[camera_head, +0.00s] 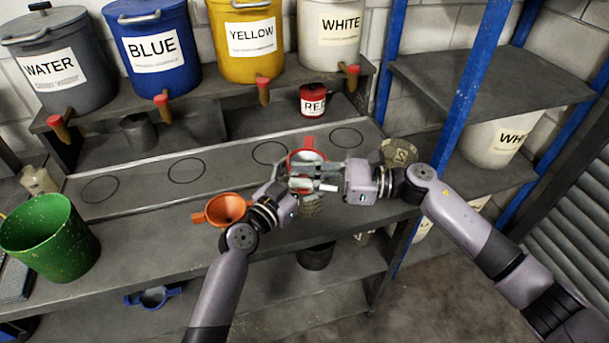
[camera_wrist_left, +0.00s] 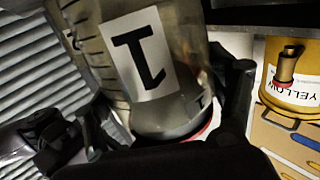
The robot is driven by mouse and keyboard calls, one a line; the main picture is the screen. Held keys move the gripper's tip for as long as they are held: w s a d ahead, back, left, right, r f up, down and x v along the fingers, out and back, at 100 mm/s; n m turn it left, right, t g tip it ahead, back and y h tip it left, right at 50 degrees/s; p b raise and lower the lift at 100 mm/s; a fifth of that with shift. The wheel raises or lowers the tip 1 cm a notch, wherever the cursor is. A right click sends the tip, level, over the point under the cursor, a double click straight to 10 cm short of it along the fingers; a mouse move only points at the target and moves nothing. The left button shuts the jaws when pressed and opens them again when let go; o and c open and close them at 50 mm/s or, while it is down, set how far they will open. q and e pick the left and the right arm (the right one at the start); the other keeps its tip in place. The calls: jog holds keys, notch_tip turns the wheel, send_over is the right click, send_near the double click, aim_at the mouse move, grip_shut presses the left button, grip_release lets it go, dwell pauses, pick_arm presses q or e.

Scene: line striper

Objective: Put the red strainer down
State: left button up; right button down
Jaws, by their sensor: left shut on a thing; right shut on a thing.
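The red strainer (camera_head: 307,157) shows as a red ring in the middle of the head view, above the shelf's front part. A clear ribbed jar (camera_head: 312,207) is below it, partly hidden by my grippers. In the left wrist view, which is upside down, the jar (camera_wrist_left: 140,50) has a white label with a black "1", and a red rim (camera_wrist_left: 200,130) shows at its mouth. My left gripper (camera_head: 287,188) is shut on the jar. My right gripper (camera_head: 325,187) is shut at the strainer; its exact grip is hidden.
An orange funnel-like piece (camera_head: 226,208) and a green bucket (camera_head: 48,237) are to the left. A red can (camera_head: 313,100) stands behind. The strip with drawn circles (camera_head: 186,170) looks bare. A blue shelf post (camera_head: 466,85) stands right. A blue-rimmed piece (camera_head: 153,298) lies below.

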jog(key=shift+f, duration=0.3)
jog(key=shift+f, duration=0.25)
jog(key=c, duration=1.6)
grip_release()
jog(key=shift+r, duration=0.1)
jog(key=shift+r, duration=0.35)
jog(key=d, duration=0.8)
jog(key=s+d, duration=0.1)
jog(key=d, duration=0.3)
jog(key=shift+r, duration=0.15)
pick_arm(q)
jog(key=o, duration=1.2)
